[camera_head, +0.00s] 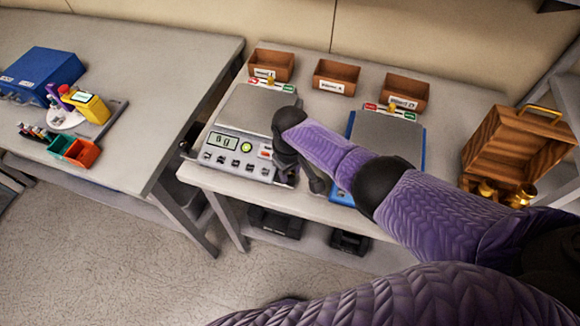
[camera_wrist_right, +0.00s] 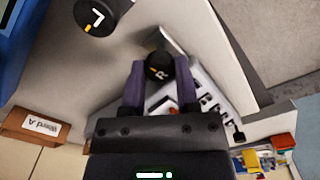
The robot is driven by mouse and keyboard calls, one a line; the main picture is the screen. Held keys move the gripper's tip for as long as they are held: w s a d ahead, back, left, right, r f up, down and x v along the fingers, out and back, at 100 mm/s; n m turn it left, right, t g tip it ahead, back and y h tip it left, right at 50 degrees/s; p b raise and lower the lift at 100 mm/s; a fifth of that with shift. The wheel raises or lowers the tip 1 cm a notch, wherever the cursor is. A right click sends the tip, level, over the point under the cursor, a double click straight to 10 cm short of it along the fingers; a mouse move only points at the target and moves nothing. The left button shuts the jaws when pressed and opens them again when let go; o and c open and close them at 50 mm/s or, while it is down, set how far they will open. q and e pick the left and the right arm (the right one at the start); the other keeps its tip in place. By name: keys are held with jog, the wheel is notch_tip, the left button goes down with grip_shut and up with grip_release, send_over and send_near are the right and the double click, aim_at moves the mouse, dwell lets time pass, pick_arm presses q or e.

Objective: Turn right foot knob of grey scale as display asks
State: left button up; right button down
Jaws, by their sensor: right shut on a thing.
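The grey scale (camera_head: 250,110) stands on the left part of the right-hand table, with a green display (camera_head: 223,142), a green button and a row of dark keys on its front. The display's text is too small to read surely. My right gripper (camera_head: 287,172) is at the scale's front right corner. In the right wrist view its two purple fingers are shut on a black foot knob marked R (camera_wrist_right: 158,67), which has a yellow mark. The knob is hidden behind the gripper in the head view. My left gripper is not in view.
A blue scale (camera_head: 350,135) stands to the right, partly behind my arm. A black knob marked L (camera_wrist_right: 97,15) is close by in the wrist view. Brown bins (camera_head: 336,77) line the back. A wooden case (camera_head: 515,148) with brass weights stands at right.

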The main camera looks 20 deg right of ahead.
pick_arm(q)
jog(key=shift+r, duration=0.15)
pick_arm(e)
jog(key=shift+m, duration=0.3)
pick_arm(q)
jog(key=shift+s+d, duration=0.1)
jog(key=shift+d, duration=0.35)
pick_arm(e)
jog(key=shift+m, duration=0.3)
jog(key=shift+c, duration=2.4)
grip_release()
jog(key=shift+o, duration=0.6)
pick_arm(q)
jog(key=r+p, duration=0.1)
jog(key=p, duration=0.1)
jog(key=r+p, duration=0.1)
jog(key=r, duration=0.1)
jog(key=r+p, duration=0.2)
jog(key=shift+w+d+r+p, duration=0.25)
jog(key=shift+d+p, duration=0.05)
pick_arm(e)
notch_tip(320, 180, up, 10)
